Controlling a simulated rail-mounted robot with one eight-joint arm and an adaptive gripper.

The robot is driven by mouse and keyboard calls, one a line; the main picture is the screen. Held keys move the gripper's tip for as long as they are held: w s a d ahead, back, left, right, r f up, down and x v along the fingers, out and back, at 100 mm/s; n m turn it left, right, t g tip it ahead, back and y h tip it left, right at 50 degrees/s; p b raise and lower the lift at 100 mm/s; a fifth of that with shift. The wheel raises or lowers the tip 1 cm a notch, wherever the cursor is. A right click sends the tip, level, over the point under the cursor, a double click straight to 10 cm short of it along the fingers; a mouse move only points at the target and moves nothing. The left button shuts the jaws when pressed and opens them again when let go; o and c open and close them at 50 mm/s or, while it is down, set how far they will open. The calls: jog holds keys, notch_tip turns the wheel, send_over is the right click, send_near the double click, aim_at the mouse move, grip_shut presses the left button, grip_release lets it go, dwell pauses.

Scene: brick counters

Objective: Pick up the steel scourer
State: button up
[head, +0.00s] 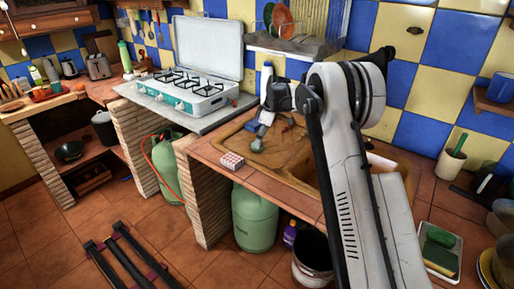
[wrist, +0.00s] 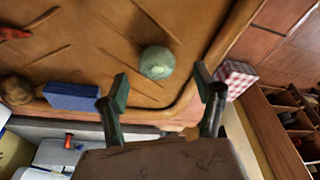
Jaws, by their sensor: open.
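A round grey-green ball (wrist: 157,62), which looks like the steel scourer, lies on the brown wooden-looking sink surface (wrist: 110,75) in the wrist view. My gripper (wrist: 162,84) is open and empty, its dark green fingers spread. The ball shows just beyond the fingertips, between their lines. Their height above it is hard to tell. A brown round thing (wrist: 16,90) lies at the left, beside a blue sponge (wrist: 71,96). In the head view my gripper (head: 258,137) points down over the basin area and partly hides it.
A red-and-white checked box (wrist: 237,78) stands by the right finger, outside the raised rim; it also shows in the head view (head: 231,162). A red object (wrist: 14,34) lies at far left. A stove (head: 195,88) stands left of the sink and a dish rack (head: 290,40) behind.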

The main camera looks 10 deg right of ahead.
jog(key=x, duration=0.4)
jog(key=shift+w+a+f, duration=0.15)
jog(key=shift+w+f, duration=0.2)
jog(key=c, duration=1)
jog(key=shift+r, duration=0.2)
jog(key=shift+r, duration=0.25)
jog(key=r, duration=0.3)
jog(key=shift+s+a+r, duration=0.15)
jog(key=shift+a+r, duration=0.15)
jog(key=shift+r, duration=0.1)
jog(key=s+a+r, duration=0.4)
jog(key=a+r, duration=0.2)
jog(key=a, duration=0.4)
jog(key=shift+s+r, duration=0.2)
jog(key=shift+s, duration=0.15)
